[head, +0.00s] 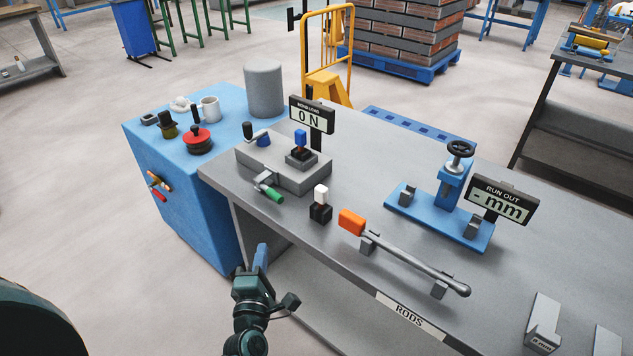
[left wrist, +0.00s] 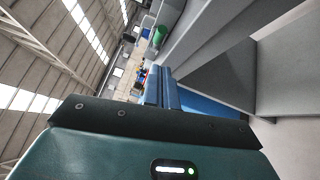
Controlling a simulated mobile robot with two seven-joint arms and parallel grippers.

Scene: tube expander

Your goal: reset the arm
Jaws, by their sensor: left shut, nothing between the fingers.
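My left gripper (head: 262,250) is in the lower middle of the head view, in front of the grey workbench (head: 405,195) and near its front edge. Its blue fingers are together and point up, with nothing between them. In the left wrist view the shut blue fingers (left wrist: 161,88) are seen from behind, with the green handle (left wrist: 160,33) beyond. My left arm touches nothing that I can see. My right gripper is not in view.
The bench holds a grey fixture (head: 285,160) with a green handle, a white-topped black block (head: 320,205), an orange-ended rod (head: 415,264) on supports, and a blue run-out stand (head: 440,212). A blue cabinet (head: 185,180) stands at left. Open floor lies left of my arm.

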